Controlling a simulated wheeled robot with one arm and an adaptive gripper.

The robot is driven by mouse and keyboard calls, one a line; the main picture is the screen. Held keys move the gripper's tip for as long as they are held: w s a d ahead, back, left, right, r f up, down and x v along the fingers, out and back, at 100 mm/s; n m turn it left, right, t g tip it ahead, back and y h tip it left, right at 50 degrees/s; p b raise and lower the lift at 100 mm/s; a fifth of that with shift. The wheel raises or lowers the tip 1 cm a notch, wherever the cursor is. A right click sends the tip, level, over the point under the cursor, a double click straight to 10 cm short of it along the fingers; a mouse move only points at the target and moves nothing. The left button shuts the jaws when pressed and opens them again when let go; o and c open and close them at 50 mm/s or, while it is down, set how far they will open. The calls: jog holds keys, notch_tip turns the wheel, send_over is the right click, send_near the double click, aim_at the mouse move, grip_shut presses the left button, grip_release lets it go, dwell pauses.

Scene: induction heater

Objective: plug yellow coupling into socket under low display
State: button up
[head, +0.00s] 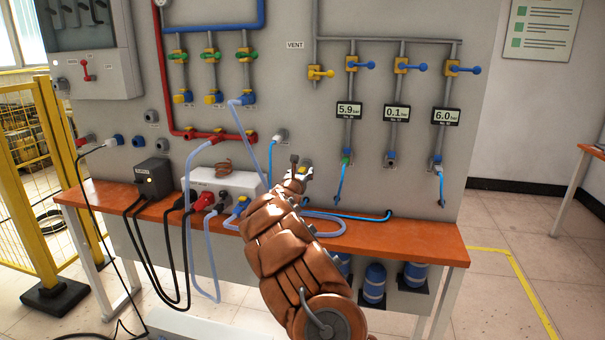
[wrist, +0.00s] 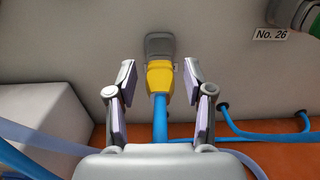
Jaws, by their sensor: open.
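The yellow coupling (wrist: 159,80) is at the end of a blue hose (wrist: 160,118) and points up into a grey fitting (wrist: 160,47) on the panel. My gripper (wrist: 160,84) is open, with one finger on each side of the coupling and a visible gap to both. In the head view my gripper (head: 301,172) is at the panel above the bench, and the coupling is mostly hidden there. The low display (head: 397,113) reads 0.1 and is the middle of three. The grey socket (head: 390,159) under it has no hose on it.
The 5.9 display (head: 348,110) has a hosed socket with a green part (head: 347,159) below it. The 6.0 display (head: 445,116) also has a blue hose (head: 441,187) below. A white box (head: 226,183) and loose hoses lie left of my arm on the orange bench (head: 420,244).

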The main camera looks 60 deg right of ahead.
jog(key=shift+c, duration=0.3)
grip_shut()
dwell(0.3)
jog(key=shift+s+a+b, duration=0.1)
jog(key=shift+a+b, duration=0.25)
jog(key=shift+b, duration=0.2)
jog(key=shift+s+a+f+b, duration=0.1)
jog(key=shift+a+b, duration=0.2)
jog(key=shift+b, duration=0.1)
jog(key=shift+s+a+b, duration=0.15)
jog(key=shift+a+b, duration=0.3)
jog(key=shift+b, duration=0.25)
jog(key=shift+b+v, duration=1.4)
jog(key=shift+b, duration=0.45)
jog(key=shift+s+a+b, duration=0.2)
jog(key=shift+a+b, duration=0.2)
jog(key=shift+b, duration=0.15)
